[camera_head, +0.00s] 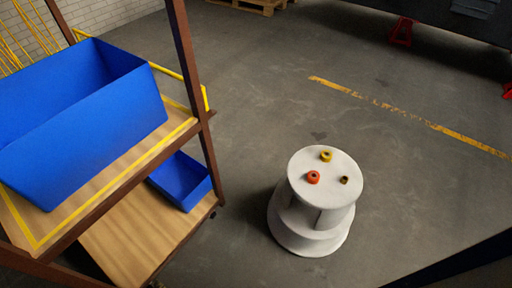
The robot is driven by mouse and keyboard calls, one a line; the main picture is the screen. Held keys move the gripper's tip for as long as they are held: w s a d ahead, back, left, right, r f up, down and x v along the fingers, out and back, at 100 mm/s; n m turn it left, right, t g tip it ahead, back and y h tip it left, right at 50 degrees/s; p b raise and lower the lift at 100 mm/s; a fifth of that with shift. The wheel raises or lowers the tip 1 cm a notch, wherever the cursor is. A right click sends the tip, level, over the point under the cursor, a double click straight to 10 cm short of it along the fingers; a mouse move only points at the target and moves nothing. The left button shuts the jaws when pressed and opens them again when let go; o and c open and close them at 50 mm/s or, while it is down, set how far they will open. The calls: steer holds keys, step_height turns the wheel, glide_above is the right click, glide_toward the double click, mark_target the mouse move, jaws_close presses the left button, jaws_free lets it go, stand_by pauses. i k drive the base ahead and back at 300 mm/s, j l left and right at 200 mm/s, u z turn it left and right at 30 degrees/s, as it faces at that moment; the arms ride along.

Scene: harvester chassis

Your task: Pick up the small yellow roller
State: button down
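Three small ring-shaped rollers sit apart from each other on the white round top of a stool (325,203). The smallest one is a dark yellow roller (344,180), near the right side of the top. A larger, brighter yellow roller (326,156) sits toward the back. An orange roller (313,177) sits at the left. My gripper is not in view.
A brown-framed rack with wooden shelves (140,235) stands at the left, holding a large blue bin (90,140) and a smaller blue bin (183,182). Open grey floor (420,200) with a worn yellow line (390,107) lies right of the stool. A pallet (250,5) is far back.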

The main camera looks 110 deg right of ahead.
mark_target(325, 156)
steer(key=k+j, duration=0.2)
steer(key=j, duration=0.25)
steer(key=k+j, duration=0.25)
steer(key=j, duration=0.2)
steer(key=k+j, duration=0.2)
steer(key=j, duration=0.2)
steer(key=k+j+z, duration=0.1)
steer(key=k+j, duration=0.15)
steer(key=j, duration=0.2)
steer(key=k+j, duration=0.25)
steer(key=j, duration=0.2)
steer(key=z, duration=0.45)
steer(key=k+j+z, duration=0.1)
steer(key=z, duration=0.85)
steer(key=k+z, duration=0.1)
steer(key=z, duration=1.7)
steer(key=i+j+u, duration=0.15)
steer(key=i+u, duration=0.2)
steer(key=i, duration=0.55)
steer(key=i+l+u, duration=0.1)
steer(key=i+u, duration=0.2)
steer(key=i, duration=0.55)
